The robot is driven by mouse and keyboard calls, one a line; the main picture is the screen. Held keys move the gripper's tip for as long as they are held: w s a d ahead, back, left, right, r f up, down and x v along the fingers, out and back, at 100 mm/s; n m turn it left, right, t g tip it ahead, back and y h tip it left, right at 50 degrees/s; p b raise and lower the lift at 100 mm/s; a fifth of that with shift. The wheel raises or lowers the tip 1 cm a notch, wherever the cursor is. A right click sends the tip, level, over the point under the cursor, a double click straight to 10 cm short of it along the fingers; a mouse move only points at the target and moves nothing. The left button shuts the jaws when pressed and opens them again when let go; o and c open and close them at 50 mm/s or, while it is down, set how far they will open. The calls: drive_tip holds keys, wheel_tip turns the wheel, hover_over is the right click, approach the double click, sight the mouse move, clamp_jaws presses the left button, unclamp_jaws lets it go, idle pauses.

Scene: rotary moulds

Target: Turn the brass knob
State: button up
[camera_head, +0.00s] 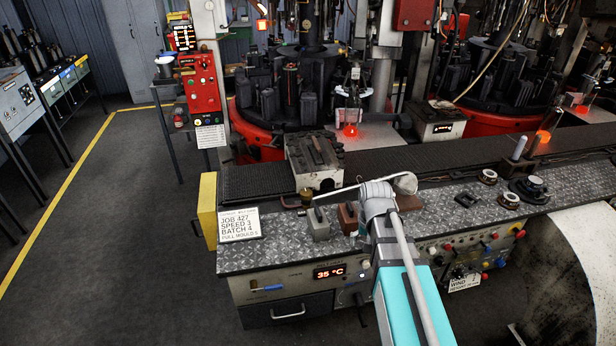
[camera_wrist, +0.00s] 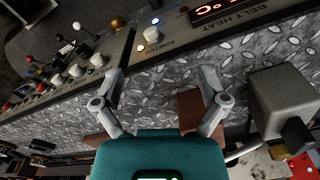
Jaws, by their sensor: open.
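A rounded gold-coloured knob (camera_wrist: 117,22) shows at the front panel in the wrist view; I cannot tell which of the two the task means. My gripper (camera_wrist: 161,78) is open, its fingers spread above the bench top, with nothing held. A brown block (camera_wrist: 190,108) lies below and between the fingers, nearer the right one. In the head view, my arm hides the fingertips and part of the front panel.
The grey block (camera_wrist: 285,100) is close to the right finger in the wrist view. A white-ended rod lies across the bench behind my wrist. A job card (camera_head: 239,224) stands at the left end. Round fittings (camera_head: 487,177) sit at right. Glowing moulding machines stand behind the belt.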

drive_tip(key=shift+m, duration=0.5)
drive_tip(key=w+a+r+p, duration=0.1)
drive_tip(key=w+r+p, duration=0.1)
drive_tip(key=r+p, duration=0.1)
drive_tip(key=w+a+r+p, duration=0.2)
drive_tip(key=w+r+p, duration=0.1)
drive_tip(key=r, duration=0.1)
drive_tip(key=w+a+r+p, duration=0.2)
drive_tip(key=r+p, duration=0.1)
drive_tip(key=r, duration=0.1)
drive_tip(key=shift+w+a+r+p, duration=0.15)
drive_tip(key=shift+p, duration=0.25)
drive_tip(key=w+a+r+m+p, duration=0.1)
drive_tip(key=w+a+r+p, duration=0.3)
drive_tip(key=w+a, duration=0.25)
wheel_tip(320, 180, up, 2)
drive_tip(key=r+m+p, duration=0.1)
drive_tip(key=p, duration=0.2)
hover_over(306, 192)
drive_tip(key=shift+w+f, duration=0.1)
drive_tip(key=shift+f, duration=0.2)
drive_tip(key=shift+f+b, duration=0.15)
drive_tip(key=shift+b, duration=0.3)
wheel_tip(306, 192, down, 14)
drive_tip(key=b, duration=1.3)
drive_tip(key=shift+r, duration=0.25)
drive_tip(key=c, duration=1.1)
